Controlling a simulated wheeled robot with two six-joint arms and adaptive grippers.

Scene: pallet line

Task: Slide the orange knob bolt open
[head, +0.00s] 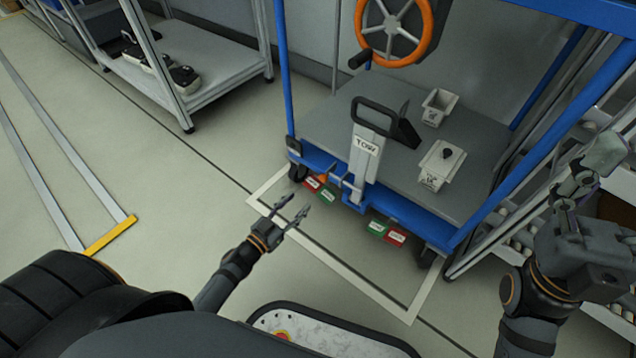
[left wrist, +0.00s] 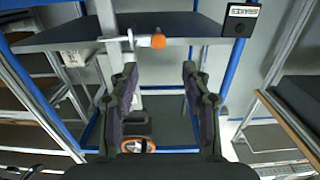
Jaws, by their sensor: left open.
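The orange knob (head: 323,178) sits at the front edge of the blue cart, left of the white TOW post (head: 366,160). In the left wrist view the orange knob (left wrist: 158,41) is at the end of a silver bolt (left wrist: 118,40) lying sideways below the deck edge. My left gripper (head: 293,207) is open and empty, in front of the cart and apart from the knob. In the left wrist view the knob shows between and beyond the two fingertips (left wrist: 159,72).
The cart's grey deck (head: 345,105) carries two small pale bins (head: 438,165) and a black tow handle (head: 372,115). Red and green pedals (head: 377,228) hang below the front edge. An orange handwheel (head: 425,30) is behind. The floor left of the cart is clear.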

